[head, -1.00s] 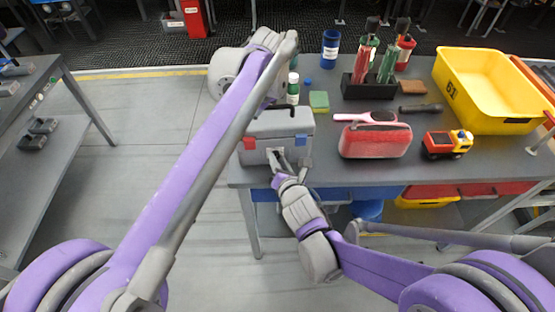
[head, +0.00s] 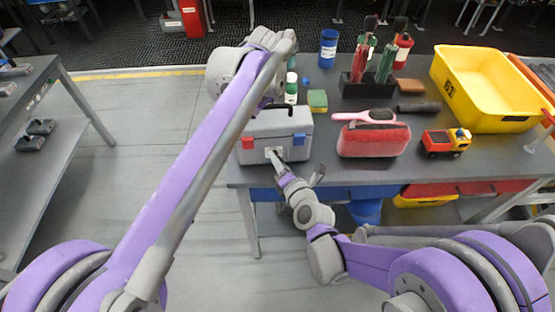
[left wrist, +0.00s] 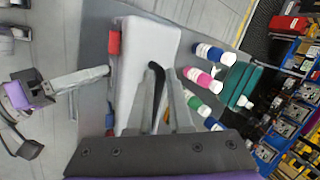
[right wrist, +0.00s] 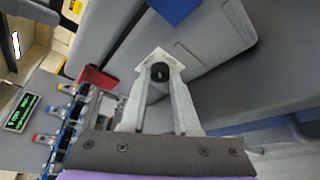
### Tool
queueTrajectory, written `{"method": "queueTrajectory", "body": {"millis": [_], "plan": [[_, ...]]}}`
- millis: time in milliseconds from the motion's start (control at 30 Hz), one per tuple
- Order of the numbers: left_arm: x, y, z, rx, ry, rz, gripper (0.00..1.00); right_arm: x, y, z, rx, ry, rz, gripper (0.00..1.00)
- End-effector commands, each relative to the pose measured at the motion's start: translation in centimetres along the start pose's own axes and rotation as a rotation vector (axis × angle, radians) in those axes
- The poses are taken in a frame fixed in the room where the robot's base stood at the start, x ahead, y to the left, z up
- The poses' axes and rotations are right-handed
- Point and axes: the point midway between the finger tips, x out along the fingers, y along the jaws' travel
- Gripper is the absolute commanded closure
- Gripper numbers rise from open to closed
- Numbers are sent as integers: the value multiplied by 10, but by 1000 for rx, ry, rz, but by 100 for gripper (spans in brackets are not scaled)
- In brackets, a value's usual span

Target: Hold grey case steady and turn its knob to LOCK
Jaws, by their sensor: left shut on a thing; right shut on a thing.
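The grey case (head: 285,133) stands at the left front of the grey table, with a red latch and a blue latch on its front. My left gripper (left wrist: 160,72) is shut on the case's black handle (left wrist: 156,84) from above; in the head view my left arm mostly hides it. My right gripper (head: 273,155) reaches the case's front. In the right wrist view its fingers close around the small black knob (right wrist: 160,71) on a white plate (right wrist: 172,57). The plate's markings are too small to read, so I cannot tell the knob's setting.
Behind the case stand a white-and-green bottle (head: 291,90) and a green sponge (head: 317,99). To its right are a red case (head: 373,141), a pink brush (head: 352,116) and a toy truck (head: 446,142). A yellow bin (head: 478,118) fills the table's right back.

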Motion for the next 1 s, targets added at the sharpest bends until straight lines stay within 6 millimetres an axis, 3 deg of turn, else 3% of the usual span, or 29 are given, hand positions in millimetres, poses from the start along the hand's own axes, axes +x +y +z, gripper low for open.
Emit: {"method": "queueTrajectory", "body": {"millis": [600, 633, 767, 1000], "plan": [[0, 3, -4, 1, 8, 5, 100, 1, 2, -4, 21, 12, 9, 100], [0, 3, -4, 1, 8, 5, 100, 1, 2, -4, 21, 12, 9, 65], [0, 3, -3, 1, 6, 4, 100, 1, 1, -3, 21, 9, 9, 41], [0, 2, -2, 0, 3, 4, 100, 0, 1, -2, 20, 5, 7, 40]]}}
